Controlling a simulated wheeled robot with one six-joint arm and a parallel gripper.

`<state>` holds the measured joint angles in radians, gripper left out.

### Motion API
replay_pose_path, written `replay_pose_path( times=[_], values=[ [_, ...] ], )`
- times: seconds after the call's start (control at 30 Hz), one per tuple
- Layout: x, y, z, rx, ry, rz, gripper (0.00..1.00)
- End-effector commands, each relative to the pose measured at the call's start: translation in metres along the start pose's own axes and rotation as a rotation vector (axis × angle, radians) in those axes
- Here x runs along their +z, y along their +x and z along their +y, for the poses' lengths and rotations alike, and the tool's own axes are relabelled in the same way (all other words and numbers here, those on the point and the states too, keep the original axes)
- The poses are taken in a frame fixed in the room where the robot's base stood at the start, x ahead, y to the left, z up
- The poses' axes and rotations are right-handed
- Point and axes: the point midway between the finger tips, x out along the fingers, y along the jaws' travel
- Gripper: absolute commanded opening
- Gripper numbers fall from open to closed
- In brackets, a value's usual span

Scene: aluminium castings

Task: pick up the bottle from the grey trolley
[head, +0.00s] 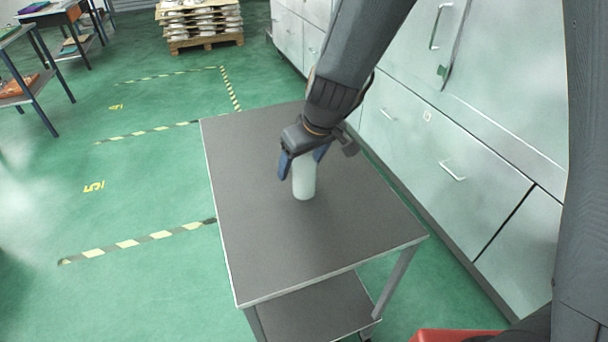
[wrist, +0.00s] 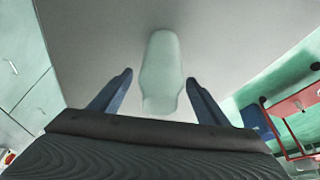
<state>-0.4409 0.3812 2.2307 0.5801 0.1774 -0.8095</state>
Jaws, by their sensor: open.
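The pale whitish-green bottle (head: 304,181) stands upright on the grey top of the trolley (head: 270,250). My gripper (head: 302,168) is over the trolley at the bottle's upper part, with its blue fingers apart, one on each side of the bottle. In the wrist view the bottle (wrist: 161,70) shows between the two open fingers (wrist: 158,98), with a visible gap on both sides. The gripper hides the bottle's top in the head view. I cannot tell how deep the bottle sits between the fingers.
Grey metal cabinets (head: 440,150) with handles stand close along the trolley's right side. The rest of the trolley top is bare. Green floor with striped tape (head: 150,238) lies open to the left. A loaded pallet (head: 202,43) is at the back. Something red (head: 455,336) shows at the bottom edge.

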Motion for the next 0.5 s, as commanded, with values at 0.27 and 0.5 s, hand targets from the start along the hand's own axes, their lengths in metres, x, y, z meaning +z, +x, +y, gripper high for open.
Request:
replay_pose_path(
  times=[0.27, 0.5],
  values=[
    [-0.0003, 0.0024, 0.0000, 0.000, -0.001, 0.001, 0.69],
    [-0.0002, 0.0023, 0.0000, 0.000, 0.000, 0.000, 0.29]
  ],
)
